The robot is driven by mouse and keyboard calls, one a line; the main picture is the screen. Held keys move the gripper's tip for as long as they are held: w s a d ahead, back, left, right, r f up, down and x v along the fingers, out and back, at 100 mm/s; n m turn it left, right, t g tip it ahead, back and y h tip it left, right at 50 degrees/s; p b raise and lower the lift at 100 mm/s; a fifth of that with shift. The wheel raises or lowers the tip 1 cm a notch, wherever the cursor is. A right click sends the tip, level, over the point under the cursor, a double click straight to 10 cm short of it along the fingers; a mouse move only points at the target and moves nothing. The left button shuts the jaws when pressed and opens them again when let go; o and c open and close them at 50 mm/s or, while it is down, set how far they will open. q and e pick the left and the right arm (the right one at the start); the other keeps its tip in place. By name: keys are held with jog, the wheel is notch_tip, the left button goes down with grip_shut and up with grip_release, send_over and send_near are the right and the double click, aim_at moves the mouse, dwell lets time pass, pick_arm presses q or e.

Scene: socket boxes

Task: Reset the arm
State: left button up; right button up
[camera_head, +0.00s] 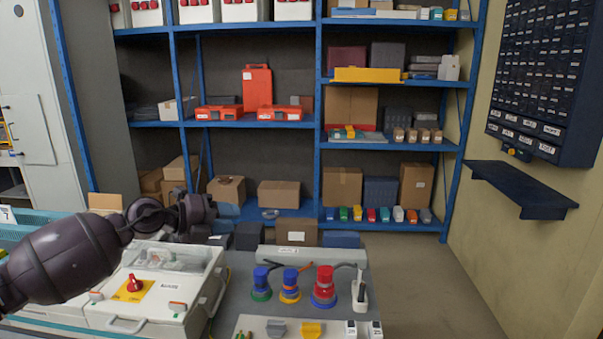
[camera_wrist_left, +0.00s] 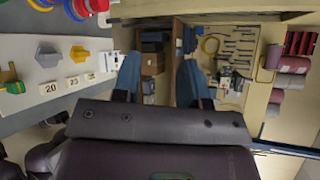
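My left arm comes in from the left in the head view, over a white switch box. Its gripper (camera_head: 212,213) is held out above the far side of the bench, its fingertips hard to make out there. In the left wrist view the two blue fingers of the left gripper (camera_wrist_left: 160,78) stand apart with nothing between them, so it is open and empty. The white box (camera_head: 152,285) with a red rotary switch (camera_head: 134,283) lies under my left arm. My right gripper is in neither view.
Blue, green, orange and red sockets (camera_head: 323,288) stand on the bench right of the box, with a white numbered panel (camera_wrist_left: 60,70) near them. Blue shelving (camera_head: 318,120) with boxes stands behind. A dark wall shelf (camera_head: 522,190) juts out at right. The floor (camera_head: 440,285) between is clear.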

pick_arm(q)
jog(key=s+a+f+n+t+y, duration=0.1)
jog(key=s+a+f+n+y, duration=0.3)
jog(key=s+f+n, duration=0.7)
jog(key=s+a+f+n+t+y, duration=0.1)
jog(key=s+a+f+n+y, duration=0.2)
jog(key=s+f+n, duration=0.8)
jog(key=s+a+f+n+t+y, duration=0.1)
jog(key=s+a+f+n+y, duration=0.3)
jog(key=s+f+n, duration=0.7)
jog(key=s+f+y, duration=0.1)
jog(key=s+f, duration=0.2)
jog(key=shift+s+a+t+y, duration=0.15)
jog(key=shift+a+t+y, duration=0.15)
jog(key=shift+t+y, duration=0.1)
jog(key=shift+f, duration=0.1)
